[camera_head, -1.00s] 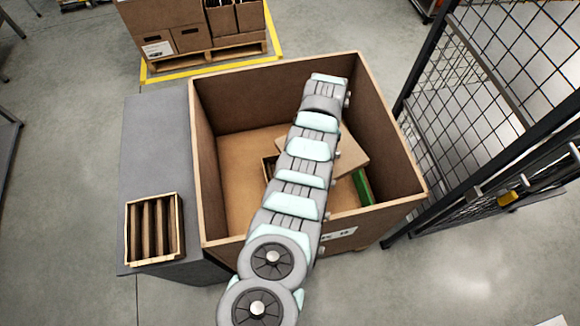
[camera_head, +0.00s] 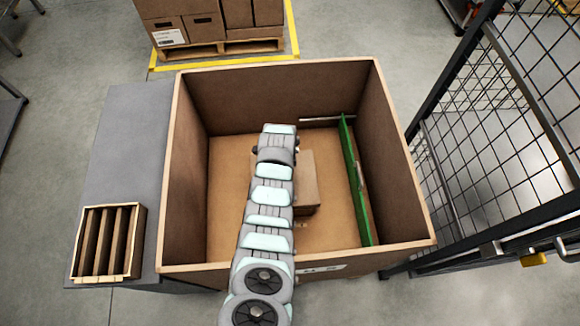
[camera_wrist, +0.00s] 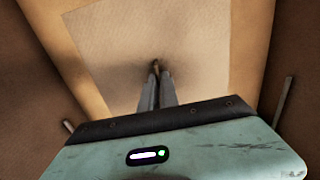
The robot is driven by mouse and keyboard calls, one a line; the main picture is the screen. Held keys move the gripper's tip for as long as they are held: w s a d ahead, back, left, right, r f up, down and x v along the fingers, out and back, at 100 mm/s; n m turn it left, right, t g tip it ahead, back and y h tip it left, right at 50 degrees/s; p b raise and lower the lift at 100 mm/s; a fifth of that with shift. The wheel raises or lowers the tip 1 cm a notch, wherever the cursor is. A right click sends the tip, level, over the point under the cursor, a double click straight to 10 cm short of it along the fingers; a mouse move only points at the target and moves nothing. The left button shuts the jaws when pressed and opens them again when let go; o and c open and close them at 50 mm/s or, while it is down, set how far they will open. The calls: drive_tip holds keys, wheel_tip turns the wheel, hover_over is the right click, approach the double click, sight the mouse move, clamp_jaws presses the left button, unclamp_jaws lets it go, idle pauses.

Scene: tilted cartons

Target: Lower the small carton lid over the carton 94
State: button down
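The small carton lid (camera_head: 309,172) is a plain brown box shape low inside the big brown bin, partly hidden behind my arm in the head view. In the wrist view the lid's pale flat top (camera_wrist: 150,35) fills the middle. My gripper (camera_wrist: 156,68) points down at the middle of that top. Its two fingers are close together, with a small brown bit between the tips that looks like a grip on the lid. In the head view the fingers are hidden by my arm. Carton 94 cannot be made out; the lid and my arm hide that spot.
The big bin (camera_head: 190,170) has high walls around the lid. A green-edged panel (camera_head: 356,185) stands along its right side. Bare bin floor (camera_head: 226,190) lies left of my arm. A slatted wooden crate (camera_head: 108,243) sits on the grey surface outside left. A mesh fence stands right.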

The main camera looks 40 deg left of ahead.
drive_tip(key=shift+s+f+b, duration=0.35)
drive_tip(key=shift+f, duration=0.3)
drive_tip(key=shift+f+b, duration=2.15)
drive_tip(key=shift+f, duration=0.55)
drive_tip(key=shift+f, duration=0.15)
drive_tip(key=c, duration=1.5)
unclamp_jaws()
drive_tip(key=shift+c, duration=0.2)
wheel_tip(320, 180, up, 11)
drive_tip(key=shift+p, duration=1.25)
wheel_tip(320, 180, up, 7)
drive_tip(key=p, duration=0.3)
drive_tip(key=shift+p, duration=0.4)
